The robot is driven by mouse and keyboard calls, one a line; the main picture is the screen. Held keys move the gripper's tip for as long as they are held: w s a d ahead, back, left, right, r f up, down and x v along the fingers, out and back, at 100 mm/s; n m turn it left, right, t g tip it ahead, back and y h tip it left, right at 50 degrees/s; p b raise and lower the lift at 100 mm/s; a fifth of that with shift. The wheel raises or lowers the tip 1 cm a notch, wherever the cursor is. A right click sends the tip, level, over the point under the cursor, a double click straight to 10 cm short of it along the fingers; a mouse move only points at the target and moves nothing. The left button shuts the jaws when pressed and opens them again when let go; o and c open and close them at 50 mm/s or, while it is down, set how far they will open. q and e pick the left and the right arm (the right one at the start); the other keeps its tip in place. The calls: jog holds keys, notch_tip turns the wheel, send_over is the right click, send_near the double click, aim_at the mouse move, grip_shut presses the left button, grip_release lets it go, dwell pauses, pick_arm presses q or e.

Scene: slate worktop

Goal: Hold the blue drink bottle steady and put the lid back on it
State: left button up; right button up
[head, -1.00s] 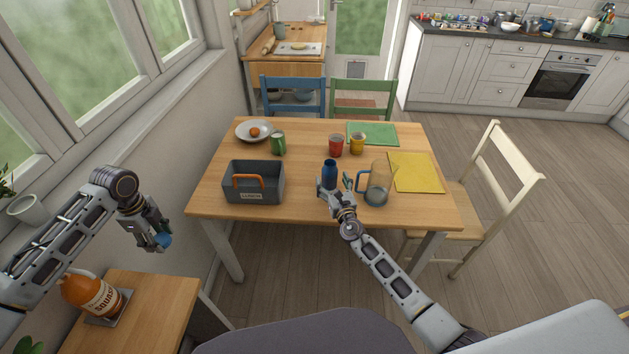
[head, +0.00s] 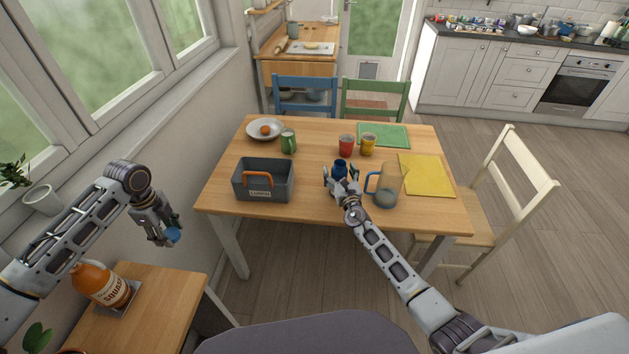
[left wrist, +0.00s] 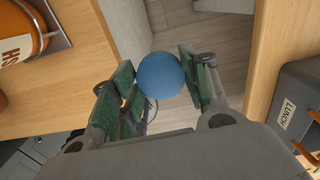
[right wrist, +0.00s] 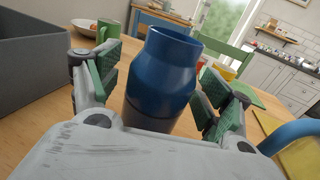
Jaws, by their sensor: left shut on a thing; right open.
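The blue drink bottle (head: 340,167) stands upright and lidless on the wooden table. In the right wrist view the bottle (right wrist: 162,80) shows its open mouth between the fingers of my right gripper (right wrist: 160,100). That gripper (head: 341,180) is open, with a finger on either side of the bottle and gaps visible. My left gripper (left wrist: 155,88) is shut on the round blue lid (left wrist: 160,76). In the head view the lid (head: 172,235) hangs below the left gripper (head: 164,232), in the air between the side table and the dining table.
A clear jug (head: 387,190) with a blue handle stands close right of the bottle. A grey lunch box (head: 263,193) stands to its left. Red (head: 346,144) and yellow (head: 368,146) cups are behind. An orange squash bottle (head: 102,285) is on the side table (head: 150,310).

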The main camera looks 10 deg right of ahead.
jog(key=shift+w, duration=0.1)
dwell(0.4)
jog(key=c, duration=1.4)
